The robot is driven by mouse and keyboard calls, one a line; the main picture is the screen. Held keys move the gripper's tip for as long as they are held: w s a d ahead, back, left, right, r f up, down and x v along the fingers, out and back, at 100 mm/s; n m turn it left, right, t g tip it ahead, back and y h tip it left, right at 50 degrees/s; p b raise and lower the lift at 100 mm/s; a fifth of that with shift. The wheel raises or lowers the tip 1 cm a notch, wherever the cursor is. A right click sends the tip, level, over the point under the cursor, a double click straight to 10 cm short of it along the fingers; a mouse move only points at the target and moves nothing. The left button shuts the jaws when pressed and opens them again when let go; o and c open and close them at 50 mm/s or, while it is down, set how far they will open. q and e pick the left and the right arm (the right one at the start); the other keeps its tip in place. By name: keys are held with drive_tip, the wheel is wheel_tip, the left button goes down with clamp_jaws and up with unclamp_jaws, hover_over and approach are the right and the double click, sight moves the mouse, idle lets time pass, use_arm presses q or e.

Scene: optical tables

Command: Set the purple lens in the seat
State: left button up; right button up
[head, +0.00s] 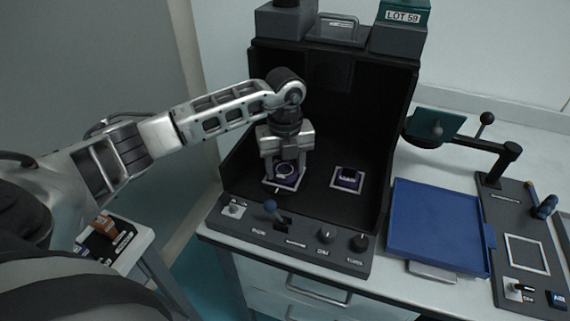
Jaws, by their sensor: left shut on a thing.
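My left gripper (285,174) points down inside the black open-fronted booth and is shut on a small purple piece with a pale round ring, which I take to be the purple lens (287,171). It is at a white-outlined square on the booth floor, at the left; I cannot tell whether it touches the floor. A second white-outlined square to the right holds a dark purple block with a black top recess (348,178), which may be the seat. Nothing of my right gripper shows.
The booth's black walls (395,130) close in on the sides and back. In front is a control panel (290,240) with a blue-knobbed lever. A blue tray (437,228) lies to the right, beside a stand with a dark green plate (435,124). A small side table (130,255) stands lower left.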

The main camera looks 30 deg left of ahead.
sight(285, 170)
use_arm(q)
drive_tip(key=o, duration=1)
drive_tip(key=shift+f, duration=0.1)
wheel_tip(285, 170, up, 12)
drive_tip(key=shift+r+b, duration=0.2)
drive_tip(key=shift+b, duration=0.2)
